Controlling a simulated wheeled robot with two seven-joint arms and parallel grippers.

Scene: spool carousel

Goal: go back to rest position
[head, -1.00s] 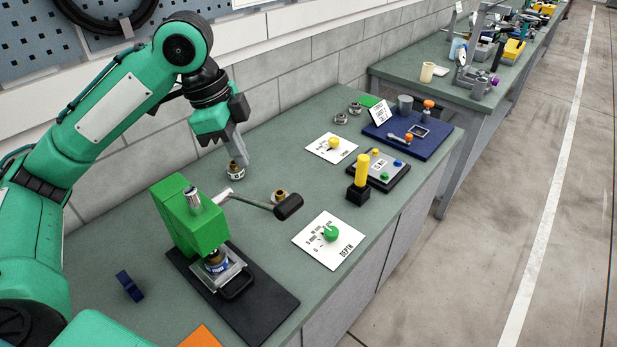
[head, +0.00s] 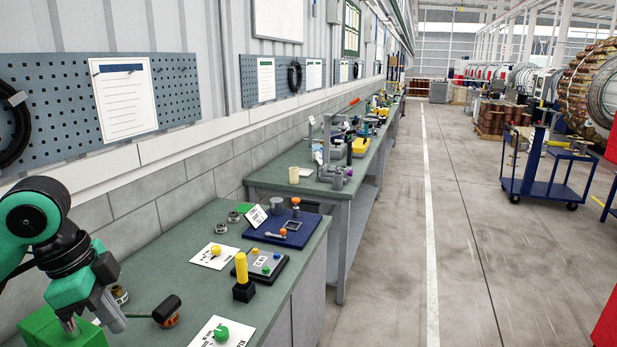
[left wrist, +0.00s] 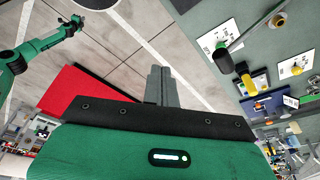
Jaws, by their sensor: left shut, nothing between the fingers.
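My left gripper (head: 112,315) shows at the lower left of the head view, shut and empty. It appears close to the green press (head: 60,330), with a brass-and-dark fitting (head: 120,293) just behind it. In the left wrist view its grey fingers (left wrist: 161,86) are together, with floor and a red surface beyond them. A green arm at the upper left of that view, which looks like my right one, ends in a small dark gripper (left wrist: 74,24). Its jaws are too small to read.
The press lever with its black knob (head: 167,308) reaches out over the bench. A yellow-handled black block (head: 242,278), a blue tray (head: 284,232) and cards with yellow and green knobs (head: 214,256) stand along the bench. Open floor (head: 400,250) lies right, with a blue cart (head: 548,180) beyond.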

